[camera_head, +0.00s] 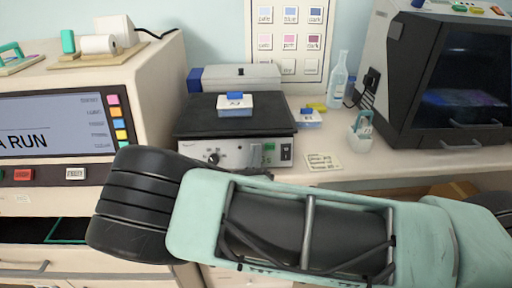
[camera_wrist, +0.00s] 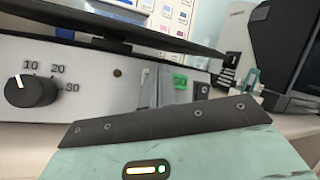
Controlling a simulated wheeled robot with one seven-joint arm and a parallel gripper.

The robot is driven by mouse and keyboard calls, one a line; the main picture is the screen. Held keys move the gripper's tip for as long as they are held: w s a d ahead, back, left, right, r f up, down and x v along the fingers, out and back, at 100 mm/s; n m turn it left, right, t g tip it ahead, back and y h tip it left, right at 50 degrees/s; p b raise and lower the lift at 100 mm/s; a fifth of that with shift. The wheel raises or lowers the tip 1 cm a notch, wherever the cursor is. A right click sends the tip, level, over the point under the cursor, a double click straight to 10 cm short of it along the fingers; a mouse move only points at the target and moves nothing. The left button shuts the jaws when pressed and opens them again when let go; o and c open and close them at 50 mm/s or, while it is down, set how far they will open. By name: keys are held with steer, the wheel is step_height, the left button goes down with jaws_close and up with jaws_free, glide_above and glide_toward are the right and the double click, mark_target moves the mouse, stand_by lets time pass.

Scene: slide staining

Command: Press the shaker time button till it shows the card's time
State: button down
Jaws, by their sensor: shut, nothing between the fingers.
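The shaker (camera_head: 196,149) has a flat black platform and a pale front panel with a dial knob, a small green display (camera_head: 268,147) and a dark switch. In the wrist view the knob (camera_wrist: 30,90) shows marks 10, 20 and 30, and the green display (camera_wrist: 180,83) is too blurred to read. My gripper (camera_wrist: 163,86) is shut and empty, its fingers upright before the panel just left of the display. Contact cannot be told. The fingers hide part of the panel, and I cannot make out the time button. The card (camera_head: 323,161) lies right of the shaker, its writing unreadable.
A blue-lidded white box (camera_head: 235,110) sits on the shaker platform; another (camera_head: 308,119) stands to its right. A clear bottle (camera_head: 338,82) and a small white holder (camera_head: 359,141) stand further right, before a dark-windowed machine (camera_head: 455,85). A screened machine (camera_head: 60,125) is left.

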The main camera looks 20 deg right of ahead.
steer(key=shift+s+a+r+p, duration=0.2)
steer(key=shift+s+r+p, duration=0.1)
steer(key=shift+s, duration=0.25)
steer(key=s+p, duration=0.1)
steer(key=s+a+r, duration=0.1)
steer(key=s, duration=0.1)
steer(key=s+p, duration=0.1)
steer(key=shift+s+a+r+p, duration=0.2)
steer(key=shift+r+p, duration=0.15)
stand_by(0.6)
